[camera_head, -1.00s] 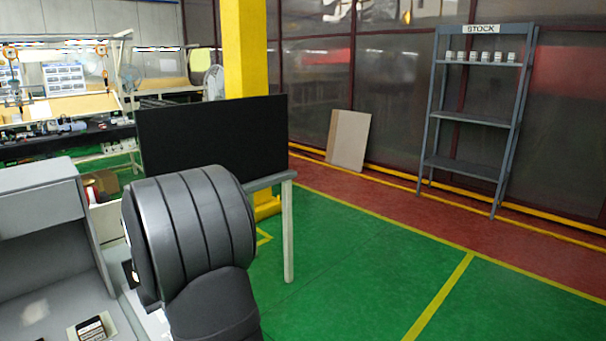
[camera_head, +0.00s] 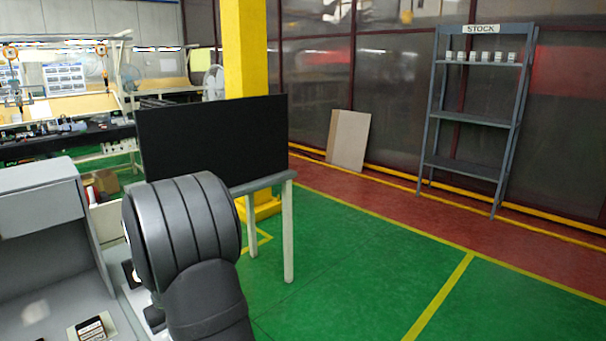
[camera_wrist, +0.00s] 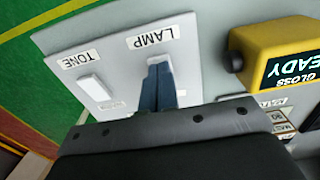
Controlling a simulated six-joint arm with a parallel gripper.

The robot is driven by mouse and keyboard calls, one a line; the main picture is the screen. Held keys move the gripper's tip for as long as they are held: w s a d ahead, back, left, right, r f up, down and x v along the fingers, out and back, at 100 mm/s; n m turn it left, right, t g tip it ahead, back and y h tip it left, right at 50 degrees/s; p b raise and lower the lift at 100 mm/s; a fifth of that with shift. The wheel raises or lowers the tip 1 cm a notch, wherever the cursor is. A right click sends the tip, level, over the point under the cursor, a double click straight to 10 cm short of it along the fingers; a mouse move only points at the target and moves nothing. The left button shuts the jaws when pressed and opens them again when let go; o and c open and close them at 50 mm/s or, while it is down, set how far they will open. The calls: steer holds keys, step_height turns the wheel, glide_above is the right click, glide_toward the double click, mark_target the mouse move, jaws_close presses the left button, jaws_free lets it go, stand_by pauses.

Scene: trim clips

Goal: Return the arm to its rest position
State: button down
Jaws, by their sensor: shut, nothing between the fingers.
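My gripper (camera_wrist: 159,75) shows in the wrist view with its two dark fingers closed together and nothing between them. The fingertips appear over a light grey switch panel (camera_wrist: 120,45), just by the LAMP label (camera_wrist: 149,37). In the head view my dark grey arm rises at the lower left, and the gripper is hidden there.
The panel also has a white TONE switch (camera_wrist: 92,88). A yellow gauge (camera_wrist: 272,50) with a lit display sits to the right. In the head view a black board (camera_head: 212,140) stands on a table behind my arm. A STOCK shelf (camera_head: 475,118) stands far right. Green floor is clear.

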steer(key=shift+f, duration=0.2)
steer(key=shift+r, duration=0.1)
step_height(320, 180, up, 14)
steer(key=w+a+g+h, duration=0.1)
steer(key=w+a, duration=0.1)
steer(key=a, duration=0.1)
steer(key=shift+w, duration=0.3)
stand_by(1.3)
